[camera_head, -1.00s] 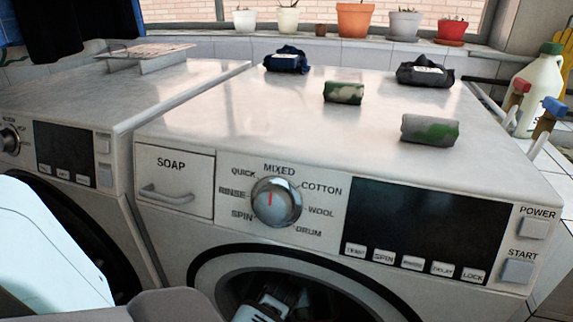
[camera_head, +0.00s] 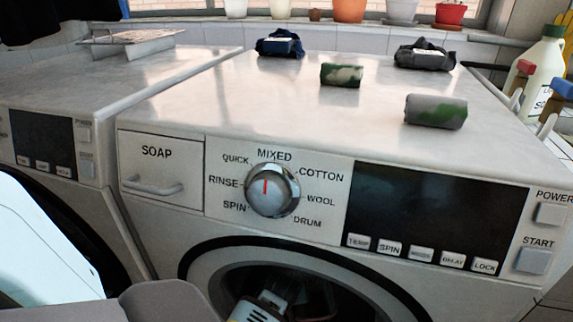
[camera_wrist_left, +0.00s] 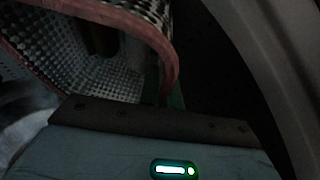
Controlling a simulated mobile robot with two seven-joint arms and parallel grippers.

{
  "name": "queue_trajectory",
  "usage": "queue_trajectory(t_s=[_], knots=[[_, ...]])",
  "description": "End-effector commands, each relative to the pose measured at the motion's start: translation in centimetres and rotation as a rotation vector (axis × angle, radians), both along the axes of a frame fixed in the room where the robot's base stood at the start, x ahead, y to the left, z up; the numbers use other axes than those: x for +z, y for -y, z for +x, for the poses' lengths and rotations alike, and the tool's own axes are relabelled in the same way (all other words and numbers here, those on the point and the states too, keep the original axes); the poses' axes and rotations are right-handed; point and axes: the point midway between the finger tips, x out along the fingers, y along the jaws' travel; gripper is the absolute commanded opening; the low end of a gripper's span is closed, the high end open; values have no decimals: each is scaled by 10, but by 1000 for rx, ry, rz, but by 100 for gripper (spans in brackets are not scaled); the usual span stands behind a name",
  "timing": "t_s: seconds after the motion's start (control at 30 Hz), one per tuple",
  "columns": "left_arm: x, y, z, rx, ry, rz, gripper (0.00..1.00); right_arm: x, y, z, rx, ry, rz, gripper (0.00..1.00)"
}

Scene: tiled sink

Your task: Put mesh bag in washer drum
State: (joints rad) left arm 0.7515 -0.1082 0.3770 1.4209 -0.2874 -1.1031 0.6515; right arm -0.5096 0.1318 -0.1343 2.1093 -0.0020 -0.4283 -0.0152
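The washer drum (camera_head: 330,285) opens in the front of the right-hand washer, at the bottom edge of the head view. A white part of what seems to be my left gripper (camera_head: 262,306) shows in front of this round opening. In the dark left wrist view, a mesh bag (camera_wrist_left: 60,72) with pale perforated sides and pink-red trim lies just beyond my gripper body, at upper left. A curved grey rim (camera_wrist_left: 270,70) runs down the right. The fingertips are hidden or too dark, so I cannot tell whether they hold the bag. My right gripper is not in view.
Rolled camouflage cloths (camera_head: 341,75), a blue bundle (camera_head: 279,47) and a dark grey bundle (camera_head: 425,56) lie on the washer top. A second washer (camera_head: 50,145) stands at left. A white bottle (camera_head: 542,75) stands at right. The soap drawer (camera_head: 160,172) is shut.

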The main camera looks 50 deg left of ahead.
Motion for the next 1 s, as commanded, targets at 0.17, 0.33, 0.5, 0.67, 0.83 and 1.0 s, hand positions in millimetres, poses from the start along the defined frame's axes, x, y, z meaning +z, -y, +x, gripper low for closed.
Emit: queue_trajectory(t_s=[0.17, 0.33, 0.5, 0.67, 0.83, 1.0], knots=[[0, 0, 0, 0, 1, 1, 25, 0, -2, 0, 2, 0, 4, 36], [0, 0, 0, 0, 1, 1, 25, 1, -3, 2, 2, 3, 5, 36], [7, 0, 0, 1, 2, 1, 25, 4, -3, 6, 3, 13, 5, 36], [29, 6, -6, 1, 5, 0, 25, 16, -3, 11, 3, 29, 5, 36], [54, 13, -15, 0, 5, 1, 25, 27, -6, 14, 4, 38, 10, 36], [69, 18, -20, 0, 2, 1, 25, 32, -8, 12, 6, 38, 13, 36]])
